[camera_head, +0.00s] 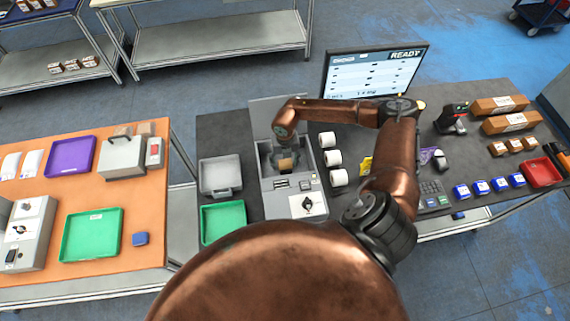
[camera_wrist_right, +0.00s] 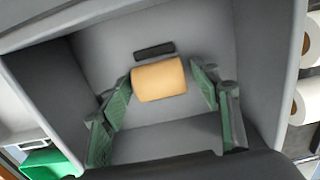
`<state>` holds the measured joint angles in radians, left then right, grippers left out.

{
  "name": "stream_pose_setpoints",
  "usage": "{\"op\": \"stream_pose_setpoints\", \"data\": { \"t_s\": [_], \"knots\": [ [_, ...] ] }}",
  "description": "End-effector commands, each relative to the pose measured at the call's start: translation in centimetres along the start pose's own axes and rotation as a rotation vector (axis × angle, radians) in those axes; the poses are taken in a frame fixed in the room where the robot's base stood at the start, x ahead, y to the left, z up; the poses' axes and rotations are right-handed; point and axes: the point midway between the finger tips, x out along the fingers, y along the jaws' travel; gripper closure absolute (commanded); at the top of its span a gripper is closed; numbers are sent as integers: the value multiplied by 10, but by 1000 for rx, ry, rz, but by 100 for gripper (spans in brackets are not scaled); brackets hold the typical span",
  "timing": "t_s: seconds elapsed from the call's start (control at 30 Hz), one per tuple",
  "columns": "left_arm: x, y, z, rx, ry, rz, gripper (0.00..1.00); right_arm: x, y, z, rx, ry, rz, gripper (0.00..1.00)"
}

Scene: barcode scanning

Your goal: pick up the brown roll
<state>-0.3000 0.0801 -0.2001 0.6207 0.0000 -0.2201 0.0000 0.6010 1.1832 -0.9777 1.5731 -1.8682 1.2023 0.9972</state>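The brown roll (camera_wrist_right: 158,80) lies on its side inside the grey printer's open compartment, below a dark slot. In the head view the roll (camera_head: 286,163) shows as a small tan patch, partly hidden by my right gripper (camera_head: 284,152). In the wrist view my right gripper (camera_wrist_right: 160,85) is open, with one green-padded finger at each end of the roll. The fingertips are close to the roll's ends, with a narrow gap visible on each side. The grey printer (camera_head: 268,196) stands open on the dark table. My left gripper is not in view.
White rolls (camera_head: 332,158) stand in a column right of the printer. The compartment walls (camera_wrist_right: 255,60) surround my right fingers closely. A green tray (camera_head: 222,222) and a grey tray (camera_head: 220,175) lie to the left. A monitor (camera_head: 373,72) stands behind.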

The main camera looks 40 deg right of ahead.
Motion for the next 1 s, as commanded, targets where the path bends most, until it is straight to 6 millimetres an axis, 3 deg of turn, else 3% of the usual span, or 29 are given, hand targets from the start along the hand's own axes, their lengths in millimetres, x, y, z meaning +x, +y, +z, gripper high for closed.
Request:
{"op": "stream_pose_setpoints", "data": {
  "t_s": [0.47, 0.77, 1.0],
  "knots": [
    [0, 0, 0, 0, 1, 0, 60, 0, 0, 0, 0, 0, 0, 77],
    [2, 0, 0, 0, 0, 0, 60, -3, 0, 1, 0, -1, 0, 77],
    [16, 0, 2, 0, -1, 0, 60, -27, 0, 2, 0, -5, 1, 77]
  ]
}}
